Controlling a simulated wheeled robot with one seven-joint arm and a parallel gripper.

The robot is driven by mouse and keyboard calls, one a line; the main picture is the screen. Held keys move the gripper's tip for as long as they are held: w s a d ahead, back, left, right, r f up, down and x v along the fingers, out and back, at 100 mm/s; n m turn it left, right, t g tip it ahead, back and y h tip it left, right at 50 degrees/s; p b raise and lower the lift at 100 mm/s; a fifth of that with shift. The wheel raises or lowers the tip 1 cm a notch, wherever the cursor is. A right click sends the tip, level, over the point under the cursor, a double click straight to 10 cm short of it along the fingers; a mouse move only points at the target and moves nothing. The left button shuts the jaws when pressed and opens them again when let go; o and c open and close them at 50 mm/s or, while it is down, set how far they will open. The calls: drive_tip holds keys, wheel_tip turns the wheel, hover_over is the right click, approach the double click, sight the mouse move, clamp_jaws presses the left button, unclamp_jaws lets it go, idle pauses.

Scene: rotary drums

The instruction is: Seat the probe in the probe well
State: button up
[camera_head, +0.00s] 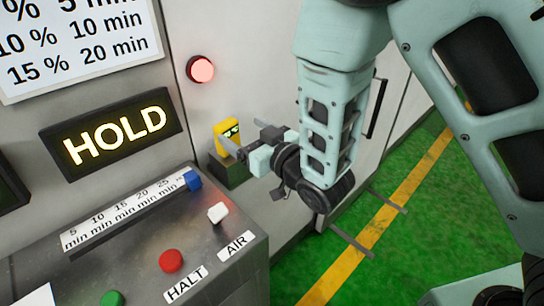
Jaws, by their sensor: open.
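The yellow block with small green and dark marks, which looks like the probe (226,129), stands upright against the pale machine front, left of my gripper. Below it is a dark grey-green box, which looks like the probe well (231,175). The probe's lower end is at the box; I cannot tell how deep it sits. My gripper (248,141) is open, just right of the probe, with its fingers pointing left towards it. One fingertip overlaps the probe's lower right edge in the picture; I cannot tell whether they touch.
A lit red lamp (201,69) is above the probe. A lit HOLD sign (115,133) hangs left. The grey console has a blue slider knob (193,180), a white AIR switch (218,213) and a red HALT button (171,260). Green floor (400,255) is open at right.

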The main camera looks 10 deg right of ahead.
drive_tip(key=p+v, duration=0.8)
drive_tip(key=p, duration=0.2)
drive_tip(key=shift+d, duration=0.1)
idle(0.6)
